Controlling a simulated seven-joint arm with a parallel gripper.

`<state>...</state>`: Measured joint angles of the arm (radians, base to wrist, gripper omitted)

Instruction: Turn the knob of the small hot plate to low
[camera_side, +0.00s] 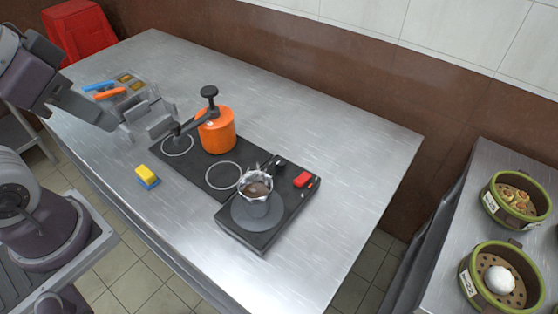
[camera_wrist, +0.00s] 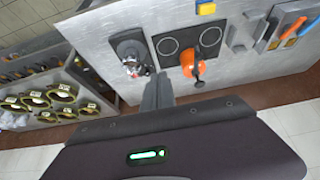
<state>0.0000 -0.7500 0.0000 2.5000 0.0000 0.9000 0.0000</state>
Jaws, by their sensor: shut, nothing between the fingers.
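The small black hot plate (camera_side: 285,217) sits at the right end of the black cooktop, and a faceted silver pot (camera_side: 257,188) stands on its round plate. A red block-like part (camera_side: 302,180) shows on its far right corner. I cannot make out the knob or its setting. In the wrist view the hot plate (camera_wrist: 128,38) is beyond my fingers, with the silver pot (camera_wrist: 133,66) on it. My gripper (camera_wrist: 158,78) is shut and empty. In the side view my gripper (camera_side: 112,126) is at the left, above the counter, well apart from the hot plate.
An orange pot (camera_side: 216,135) with a black handle stands on the two-ring cooktop (camera_side: 205,169). A yellow-blue sponge (camera_side: 147,176) lies in front. A grey rack (camera_side: 150,118) stands at the left. Green-rimmed steamers (camera_side: 515,200) stand on another counter. The right counter end is clear.

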